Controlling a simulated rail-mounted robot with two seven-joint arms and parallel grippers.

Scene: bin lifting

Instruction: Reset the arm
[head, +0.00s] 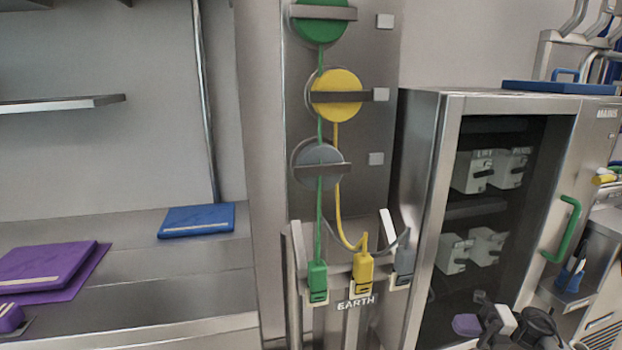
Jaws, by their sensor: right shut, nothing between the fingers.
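My right gripper (502,322) is at the bottom right, in front of the lower part of a steel cabinet with a dark glass door. It is shut and holds nothing. Only its white and dark upper parts show, and the picture edge cuts off the rest. My left gripper is not in view.
The steel cabinet (426,170) has a green door handle (569,229). Left of it, green (317,278), yellow (363,271) and grey (404,265) plugs hang at a stand. A steel counter (130,240) holds blue (197,220) and purple (50,262) flat items.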

